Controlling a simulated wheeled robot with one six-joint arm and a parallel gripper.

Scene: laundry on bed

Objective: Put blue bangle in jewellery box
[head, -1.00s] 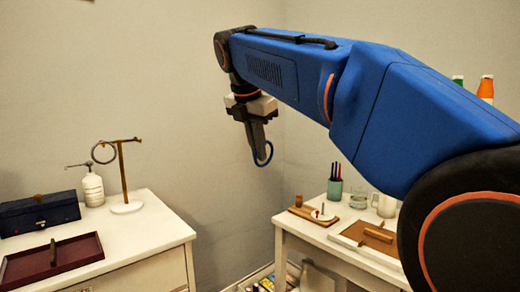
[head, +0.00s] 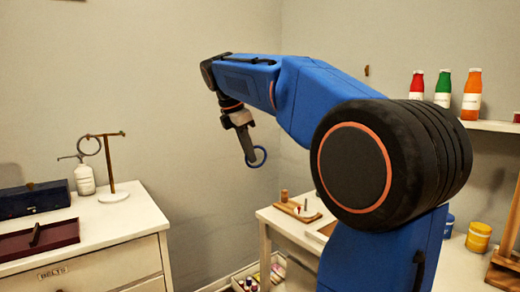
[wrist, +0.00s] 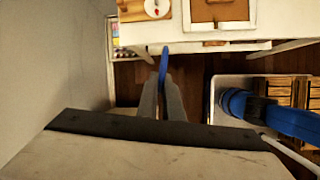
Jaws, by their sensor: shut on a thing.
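My gripper (head: 249,160) is shut on the blue bangle (head: 266,155) and holds it in the air in front of the wall, between the two white tables. In the wrist view the bangle (wrist: 164,60) shows edge-on between the fingertips (wrist: 163,84). A dark navy box (head: 35,202) stands at the back of the left dresser, its top apparently shut. A maroon tray (head: 62,236) with a small dark bar lies in front of it. I cannot tell for certain which of these is the jewellery box.
The right table (head: 290,229) holds a wooden board and jars. A wall shelf (head: 490,126) holds bottles. Open air separates dresser and table.

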